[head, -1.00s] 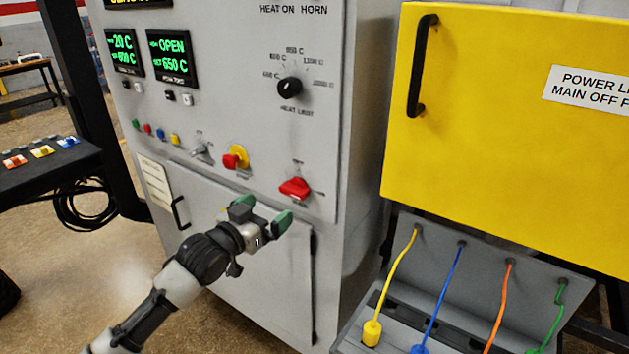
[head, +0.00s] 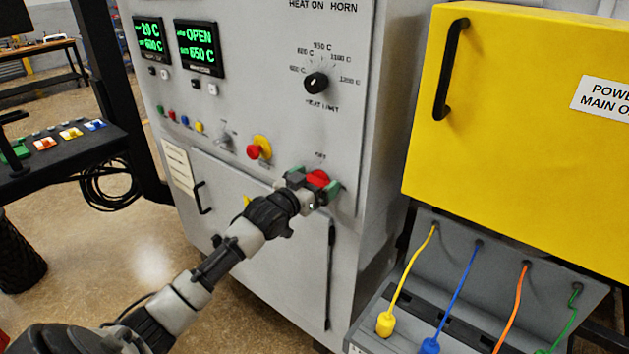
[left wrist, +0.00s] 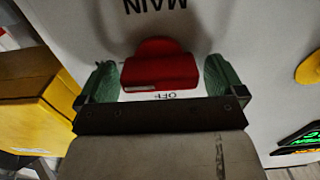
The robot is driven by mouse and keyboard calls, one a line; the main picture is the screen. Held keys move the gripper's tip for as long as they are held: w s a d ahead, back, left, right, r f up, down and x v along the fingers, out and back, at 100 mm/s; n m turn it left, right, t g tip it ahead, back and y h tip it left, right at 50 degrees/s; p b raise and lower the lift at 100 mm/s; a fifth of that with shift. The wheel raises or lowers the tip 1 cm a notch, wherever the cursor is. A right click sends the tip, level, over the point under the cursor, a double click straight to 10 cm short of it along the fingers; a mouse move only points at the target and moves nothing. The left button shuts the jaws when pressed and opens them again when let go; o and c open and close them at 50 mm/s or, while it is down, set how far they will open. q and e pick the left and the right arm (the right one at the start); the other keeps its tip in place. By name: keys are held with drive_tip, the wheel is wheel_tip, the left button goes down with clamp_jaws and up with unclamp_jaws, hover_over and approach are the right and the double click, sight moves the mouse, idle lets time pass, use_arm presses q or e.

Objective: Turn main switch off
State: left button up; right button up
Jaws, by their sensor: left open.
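The main switch is a red knob (head: 318,178) low on the grey furnace panel (head: 345,120). In the left wrist view the red knob (left wrist: 160,70) sits between the two green fingertips, with "MAIN" and "OFF" lettering that appears upside down. My left gripper (head: 308,187) is at the knob, its fingers on either side of it. The left gripper (left wrist: 160,82) is open, with small gaps between the fingers and the knob. Its wrist hides the panel below the knob. My right gripper is not in view.
A red-and-yellow emergency button (head: 259,148) is up and left of the switch. A black heat limit dial (head: 316,83) is above. A yellow cabinet (head: 510,130) stands at the right, over a grey box with coloured cables (head: 400,290). A dark table (head: 70,150) is at the left.

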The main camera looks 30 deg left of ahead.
use_arm(q)
drive_tip(key=shift+c, duration=0.5)
drive_tip(key=c, duration=0.7)
drive_tip(key=shift+c, duration=0.6)
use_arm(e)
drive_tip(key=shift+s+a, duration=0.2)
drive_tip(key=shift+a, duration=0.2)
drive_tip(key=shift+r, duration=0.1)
use_arm(q)
drive_tip(key=n+p, duration=0.1)
drive_tip(key=n, duration=0.2)
drive_tip(key=shift+a+n, duration=0.1)
drive_tip(key=shift+n, duration=0.2)
drive_tip(key=n+p, duration=0.1)
drive_tip(key=n, duration=0.3)
drive_tip(key=shift+a+n, duration=0.15)
drive_tip(key=shift+n, duration=0.15)
drive_tip(key=n+p, duration=0.1)
drive_tip(key=n, duration=0.4)
drive_tip(key=shift+a+f, duration=0.1)
drive_tip(key=shift+f, duration=0.05)
drive_tip(key=shift+f+n+p, duration=0.15)
drive_tip(key=shift+n+p, duration=0.3)
drive_tip(key=shift+n, duration=1.85)
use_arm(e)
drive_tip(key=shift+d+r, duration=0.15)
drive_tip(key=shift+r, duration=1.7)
